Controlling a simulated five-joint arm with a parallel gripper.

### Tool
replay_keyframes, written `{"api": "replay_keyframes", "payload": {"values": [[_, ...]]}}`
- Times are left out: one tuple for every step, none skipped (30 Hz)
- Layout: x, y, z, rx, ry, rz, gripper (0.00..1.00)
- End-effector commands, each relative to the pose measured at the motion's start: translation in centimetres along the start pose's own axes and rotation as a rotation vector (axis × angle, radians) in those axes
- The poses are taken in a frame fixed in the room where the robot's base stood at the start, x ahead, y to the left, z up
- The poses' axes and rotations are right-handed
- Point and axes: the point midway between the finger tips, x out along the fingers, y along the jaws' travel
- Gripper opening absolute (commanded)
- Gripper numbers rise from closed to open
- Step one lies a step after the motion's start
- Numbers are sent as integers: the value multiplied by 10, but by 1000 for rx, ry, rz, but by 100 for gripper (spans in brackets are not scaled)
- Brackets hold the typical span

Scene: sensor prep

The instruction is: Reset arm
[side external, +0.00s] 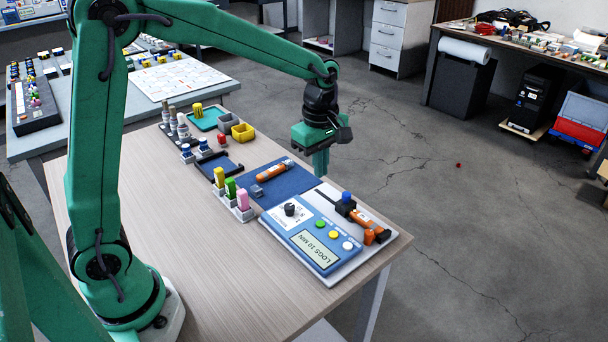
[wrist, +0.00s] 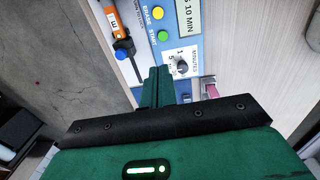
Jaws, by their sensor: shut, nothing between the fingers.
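My gripper (side external: 321,162) is green and points down above the far edge of the wooden table (side external: 190,283). Its fingers are together with nothing between them, and they also show in the wrist view (wrist: 156,72). In the side view it hangs behind the blue mat (side external: 287,189) and the blue control box (side external: 285,243) with its dial, buttons and display. In the wrist view the control box (wrist: 186,47) lies beyond the fingertips. The gripper touches no object that I can see.
An orange sensor (side external: 272,171) lies on the blue mat. Another orange sensor (side external: 362,217) is by a blue-topped holder (side external: 346,199) beside the box. Coloured vials (side external: 230,188) stand in a row. Bare tabletop is at front.

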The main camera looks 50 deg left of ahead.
Motion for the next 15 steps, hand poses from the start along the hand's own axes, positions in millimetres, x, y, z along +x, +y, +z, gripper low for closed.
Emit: {"api": "replay_keyframes", "payload": {"values": [[0, 0, 0, 0, 0, 0, 0], [0, 0, 0, 0, 0, 0, 0], [0, 0, 0, 0, 0, 0, 0], [0, 0, 0, 0, 0, 0, 0], [0, 0, 0, 0, 0, 0, 0], [0, 0, 0, 0, 0, 0, 0], [0, 0, 0, 0, 0, 0, 0], [0, 0, 0, 1, 0, 0, 0], [-1, -1, 0, 4, 0, 2, 0], [-1, -1, 0, 8, 0, 3, 0], [-2, -2, 0, 14, 0, 5, 0], [-4, -3, -1, 26, 0, 9, 0], [-6, -5, -1, 36, -1, 12, 0], [-8, -6, -2, 49, -1, 15, 0], [-11, -9, -2, 71, -1, 23, 0]]}}
